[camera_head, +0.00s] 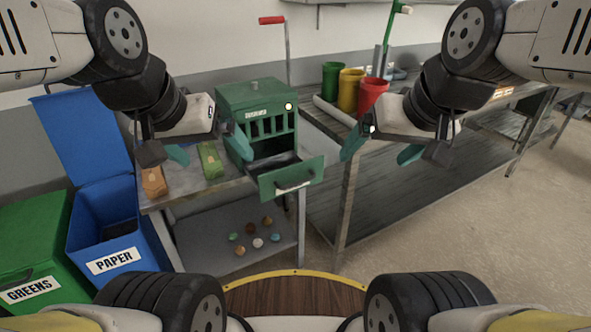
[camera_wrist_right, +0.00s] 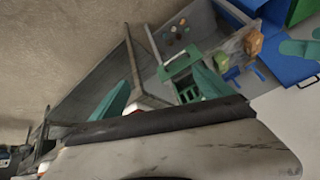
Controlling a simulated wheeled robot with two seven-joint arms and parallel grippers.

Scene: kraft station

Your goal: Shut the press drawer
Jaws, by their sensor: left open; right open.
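The green press (camera_head: 257,115) stands on the grey metal table, with a red-handled lever (camera_head: 272,20) rising behind it. Its drawer (camera_head: 291,180) is pulled out toward me, with a dark handle on the green front. The drawer also shows in the right wrist view (camera_wrist_right: 181,64). My left gripper (camera_head: 211,146) is open and empty, in front of the press's left side in the picture. My right gripper (camera_head: 380,149) is open and empty, right of the drawer and apart from it. Its teal fingers frame the lower part of the right wrist view.
An orange-brown block (camera_head: 154,181) and a green block (camera_head: 210,160) lie on the table left of the press. Small balls (camera_head: 258,243) lie on the lower shelf. Blue paper bin (camera_head: 104,218) and green bin (camera_head: 38,235) stand left. Coloured cups (camera_head: 349,90) stand on the right bench.

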